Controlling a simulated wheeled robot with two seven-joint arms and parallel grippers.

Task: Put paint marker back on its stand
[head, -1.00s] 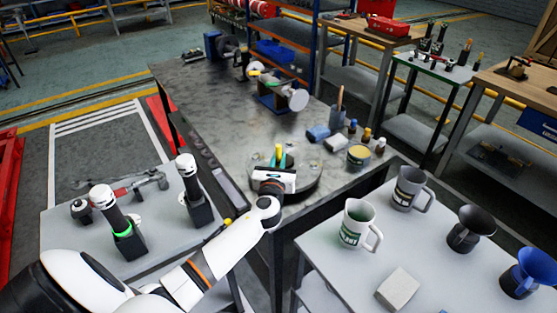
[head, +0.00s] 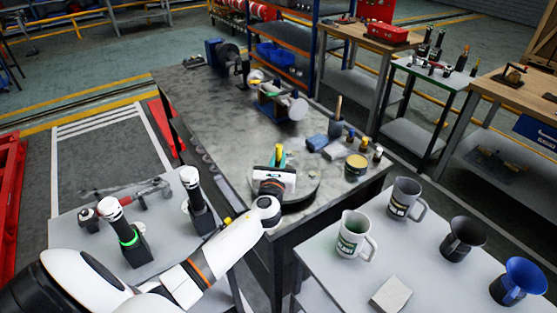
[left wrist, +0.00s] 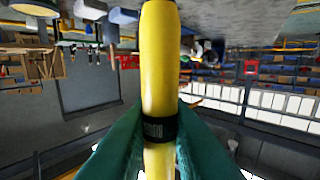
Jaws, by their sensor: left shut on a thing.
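The paint marker (left wrist: 160,60) is a yellow rod with a black band, running upright through the middle of the left wrist view. My left gripper (head: 277,160) is shut on it, with teal fingers on both sides of the band. In the head view the gripper is over the near end of the long dark bench, above a round grey plate (head: 309,186). The marker is small there and hard to tell from the fingers. I cannot pick out its stand for certain. My right gripper is not in view.
On the bench, a yellow-topped tin (head: 356,166), small bottles and blue cloth (head: 317,142) lie right of the gripper. A grey table with mugs (head: 352,235) is at the front right. A cart (head: 80,255) with tools is at the left.

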